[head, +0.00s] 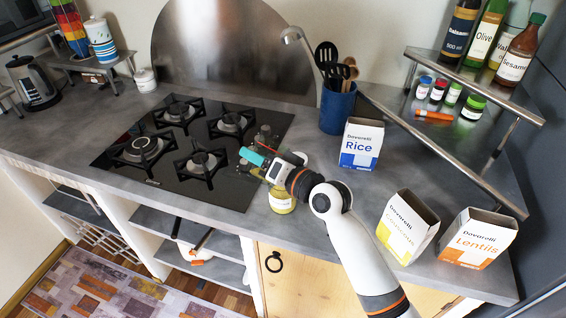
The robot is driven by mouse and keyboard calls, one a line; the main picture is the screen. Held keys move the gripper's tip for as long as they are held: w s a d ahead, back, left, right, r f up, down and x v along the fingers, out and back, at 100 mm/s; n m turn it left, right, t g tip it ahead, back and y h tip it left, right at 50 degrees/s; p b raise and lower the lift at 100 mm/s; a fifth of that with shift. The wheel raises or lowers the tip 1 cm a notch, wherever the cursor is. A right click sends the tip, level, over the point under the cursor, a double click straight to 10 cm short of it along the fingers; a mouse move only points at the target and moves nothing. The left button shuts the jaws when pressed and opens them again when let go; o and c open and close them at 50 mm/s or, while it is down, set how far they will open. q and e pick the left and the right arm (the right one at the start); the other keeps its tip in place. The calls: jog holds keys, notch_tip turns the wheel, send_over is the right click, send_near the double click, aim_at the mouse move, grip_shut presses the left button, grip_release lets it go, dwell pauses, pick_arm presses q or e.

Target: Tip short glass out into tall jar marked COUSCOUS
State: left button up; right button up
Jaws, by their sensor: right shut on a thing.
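My right gripper (257,160) reaches in from the lower right, over the right edge of the hob. It is shut on a small see-through thing, seemingly the short glass, mostly hidden by the fingers. Its tilt and contents cannot be made out. A clear jar (283,203) with yellow at its lower part stands on the counter just behind and below my right wrist, which hides its middle. No marking on it is readable from here. My left gripper is not in view.
The black hob (226,187) lies left of the gripper. A Rice carton (361,146), a yellow-printed carton (407,226) and a Lentils carton (476,240) stand to the right. A blue utensil pot (337,110) stands behind. A tiered rack (450,70) holds bottles and small jars.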

jog(key=shift+f+m, duration=0.1)
jog(key=shift+m, duration=0.3)
jog(key=shift+r+m+p, duration=0.45)
jog(key=shift+m+p, duration=0.25)
jog(key=shift+p, duration=0.2)
dwell(0.4)
jog(key=shift+f+m+g, duration=0.3)
jog(key=shift+m, duration=0.5)
jog(key=shift+w+d+r+m+y+p, duration=0.25)
jog(key=shift+r+m+p, duration=0.2)
jog(key=shift+m+p, duration=0.4)
dwell(0.6)
jog(key=shift+w+f+m+g+p, duration=0.15)
jog(key=shift+f+m+g+p, duration=0.25)
jog(key=shift+m, duration=0.25)
dwell(1.1)
jog(key=shift+d+r+p, duration=0.1)
jog(key=shift+r+p, duration=0.05)
jog(key=shift+p, duration=0.2)
dwell(0.4)
